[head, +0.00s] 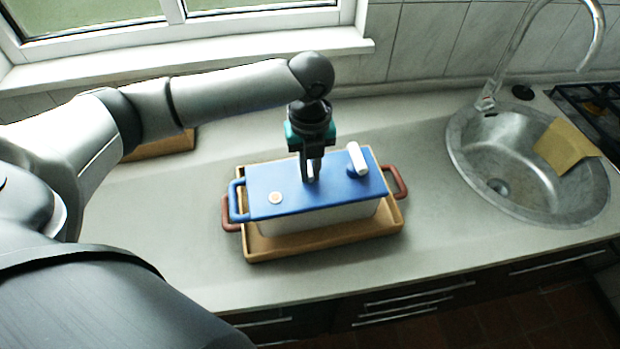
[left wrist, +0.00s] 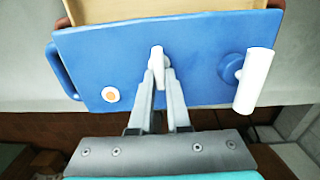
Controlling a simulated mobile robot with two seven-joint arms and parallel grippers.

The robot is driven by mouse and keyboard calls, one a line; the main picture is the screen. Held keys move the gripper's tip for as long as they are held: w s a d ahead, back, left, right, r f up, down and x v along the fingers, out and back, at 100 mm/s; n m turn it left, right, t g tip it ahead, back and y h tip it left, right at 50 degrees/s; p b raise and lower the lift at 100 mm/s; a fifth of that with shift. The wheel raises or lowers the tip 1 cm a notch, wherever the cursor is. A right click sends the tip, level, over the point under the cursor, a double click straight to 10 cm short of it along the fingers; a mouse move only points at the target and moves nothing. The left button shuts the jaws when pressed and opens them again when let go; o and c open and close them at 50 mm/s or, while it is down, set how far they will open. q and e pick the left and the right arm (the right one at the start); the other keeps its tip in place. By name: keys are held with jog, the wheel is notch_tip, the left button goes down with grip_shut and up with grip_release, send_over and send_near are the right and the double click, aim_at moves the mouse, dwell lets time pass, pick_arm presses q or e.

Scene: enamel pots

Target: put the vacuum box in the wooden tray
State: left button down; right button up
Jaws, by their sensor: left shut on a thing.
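The vacuum box (head: 330,190) has a blue lid with a white lever at right, a small round button at left and a white body below. It is in the wooden tray (head: 322,243) or just above it; I cannot tell whether its base touches the tray floor. The tray has reddish side handles. My left gripper (head: 312,178) points down at the lid's middle and is shut on a small white knob there. In the left wrist view the fingers (left wrist: 159,75) pinch this knob on the blue lid (left wrist: 190,60). My right gripper is not in view.
A round steel sink (head: 510,190) with a tap is at the right, with a tan cloth (head: 566,146) over its rim. A black hob (head: 592,105) is at the far right. A wooden item (head: 162,147) lies behind my left arm. The counter around the tray is clear.

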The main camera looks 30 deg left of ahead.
pick_arm(q)
jog(key=shift+f, duration=1.7)
jog(key=c, duration=0.9)
grip_release()
notch_tip(320, 180, up, 12)
jog(key=shift+r+p, duration=0.15)
jog(key=shift+p, duration=0.25)
